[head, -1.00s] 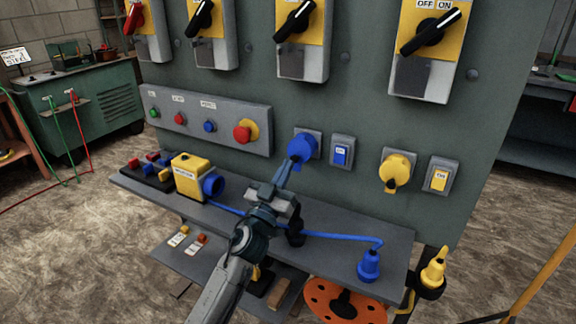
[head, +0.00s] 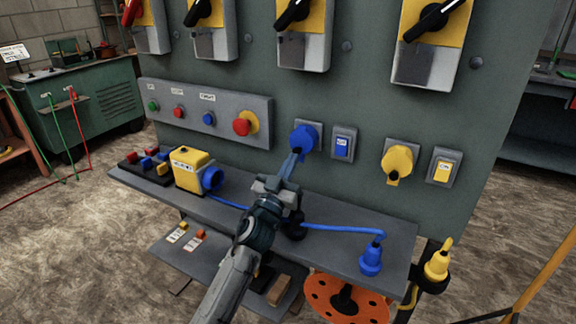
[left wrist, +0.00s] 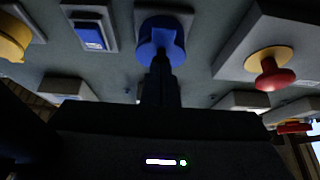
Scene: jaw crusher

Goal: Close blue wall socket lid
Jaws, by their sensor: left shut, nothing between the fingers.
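The blue wall socket (head: 304,138) is on the grey panel, left of a small blue switch (head: 342,143). Its round blue lid faces out from the panel and looks closed or nearly so; I cannot tell exactly. My left gripper (head: 295,159) is shut and empty, its fingertips at the lower front of the blue lid, touching it or very close. In the left wrist view the blue socket (left wrist: 163,36) is straight ahead of the fingers (left wrist: 160,68), which cover its lower part. My right gripper is not in view.
A yellow socket (head: 397,161) and yellow switch (head: 442,172) are to the right. A red mushroom button (head: 242,126) is to the left. Below, a shelf (head: 330,243) carries a yellow box (head: 190,171), a blue cable and a blue plug (head: 371,258).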

